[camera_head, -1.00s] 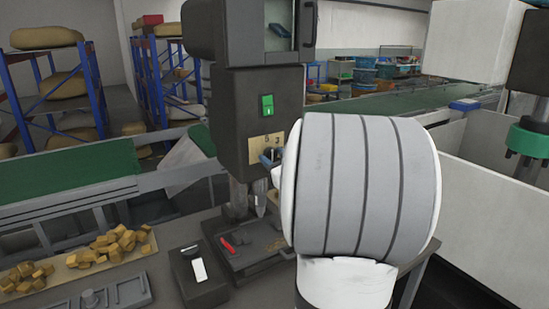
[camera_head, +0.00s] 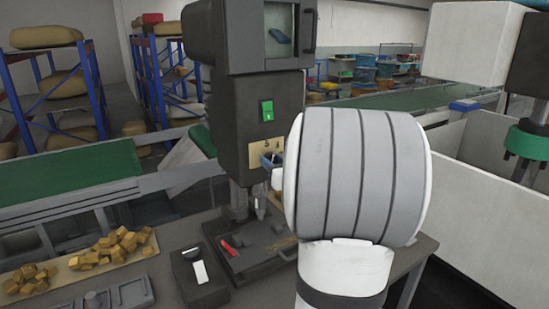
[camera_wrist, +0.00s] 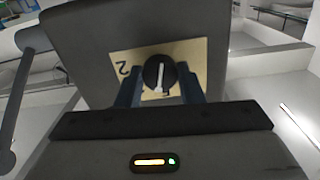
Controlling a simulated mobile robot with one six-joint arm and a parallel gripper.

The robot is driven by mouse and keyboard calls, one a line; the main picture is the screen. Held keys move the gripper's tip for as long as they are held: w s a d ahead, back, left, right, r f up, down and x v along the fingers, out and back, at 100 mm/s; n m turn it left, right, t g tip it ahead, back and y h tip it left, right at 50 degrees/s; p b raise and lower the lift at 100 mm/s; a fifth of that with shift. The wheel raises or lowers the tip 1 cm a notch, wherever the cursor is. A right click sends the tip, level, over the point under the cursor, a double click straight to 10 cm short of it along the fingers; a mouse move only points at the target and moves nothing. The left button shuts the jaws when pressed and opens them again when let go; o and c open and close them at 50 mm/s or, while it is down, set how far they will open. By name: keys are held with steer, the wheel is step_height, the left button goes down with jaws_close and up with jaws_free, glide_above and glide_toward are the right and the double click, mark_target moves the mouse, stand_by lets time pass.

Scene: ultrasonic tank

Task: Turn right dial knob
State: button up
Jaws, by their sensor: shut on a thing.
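In the wrist view, a round black dial knob (camera_wrist: 158,73) with a white pointer line sits on a yellow plate (camera_wrist: 205,55) with a "2" marked at its left. My gripper (camera_wrist: 160,84) has its two blue-grey fingers at either side of the knob, shut on it. The white pointer runs nearly along the picture's vertical. In the head view, my gripper (camera_head: 270,160) is at the yellow plate (camera_head: 258,148) on the dark machine (camera_head: 235,125). The knob is hidden there, and my arm covers the area to the right of the plate.
A green switch (camera_head: 267,110) is above the plate on the machine. Below are the machine's bed with a red piece (camera_head: 226,249), a black box (camera_head: 200,275) and a board with several wooden blocks (camera_head: 110,248). A white wall panel (camera_head: 490,205) stands at the right.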

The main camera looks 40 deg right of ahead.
steer(key=m+p, duration=0.3)
steer(key=m, duration=0.2)
steer(key=shift+m, duration=0.3)
stand_by(0.4)
steer(key=o, duration=1)
steer(key=shift+s, duration=0.1)
steer(key=s+b, duration=0.1)
steer(key=s, duration=0.6)
steer(key=shift+s+a+b, duration=0.25)
steer(key=shift+s+b, duration=0.05)
steer(key=shift+s, duration=0.05)
